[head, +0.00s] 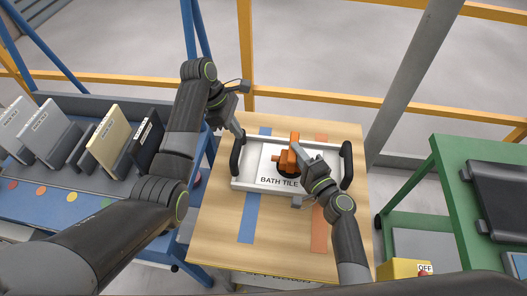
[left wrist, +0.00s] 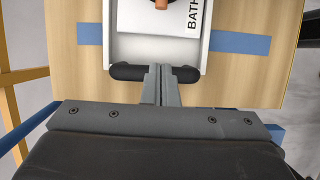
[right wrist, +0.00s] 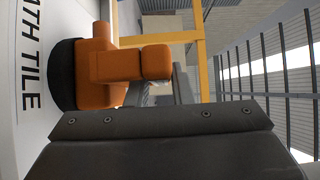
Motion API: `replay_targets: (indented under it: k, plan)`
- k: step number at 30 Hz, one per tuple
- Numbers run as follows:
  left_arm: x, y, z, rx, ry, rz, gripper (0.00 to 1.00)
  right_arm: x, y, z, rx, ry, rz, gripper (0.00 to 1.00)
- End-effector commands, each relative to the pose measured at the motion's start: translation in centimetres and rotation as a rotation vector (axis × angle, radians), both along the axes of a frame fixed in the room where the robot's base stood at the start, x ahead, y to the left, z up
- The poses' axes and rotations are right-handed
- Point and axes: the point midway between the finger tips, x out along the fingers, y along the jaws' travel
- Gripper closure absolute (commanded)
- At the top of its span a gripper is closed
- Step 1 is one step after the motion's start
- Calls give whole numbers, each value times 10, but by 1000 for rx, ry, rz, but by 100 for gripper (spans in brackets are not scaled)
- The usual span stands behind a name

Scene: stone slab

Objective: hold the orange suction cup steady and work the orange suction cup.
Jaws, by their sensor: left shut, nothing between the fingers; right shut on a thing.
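The orange suction cup (head: 289,158) stands on a white tile marked BATH TILE (head: 268,180), which lies in a pale tray with black handles on a wooden table. My right gripper (head: 306,160) is shut on the suction cup. In the right wrist view the orange body of the suction cup (right wrist: 118,63) and its black rubber base fill the left side; the fingers are partly hidden behind it. My left gripper (head: 239,133) is shut and empty at the tray's left black handle (head: 237,158). In the left wrist view its closed fingers (left wrist: 161,75) overlap that handle; I cannot tell whether they touch it.
A blue rack (head: 70,200) with several upright slabs stands at the left. A green table (head: 450,200) with a dark case stands at the right, near a yellow box marked OFF (head: 405,270). Blue and orange strips mark the wooden table (head: 215,222), whose front part is clear.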

Motion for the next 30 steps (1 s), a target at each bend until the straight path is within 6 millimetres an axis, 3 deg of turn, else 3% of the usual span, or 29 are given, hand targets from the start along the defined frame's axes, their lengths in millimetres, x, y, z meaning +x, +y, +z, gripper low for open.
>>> replay_targets:
  k: [5,10,23,30]
  plan:
    - [0,0,-1,1,-2,2,100,0,0,-1,0,2,0,100]
    - [-1,-6,-15,0,1,3,100,0,0,-1,0,2,0,100]
    - [-8,-36,-94,2,0,2,100,0,0,-1,0,2,0,100]
    - [-15,-68,-93,0,-3,2,100,0,0,-1,0,2,0,100]
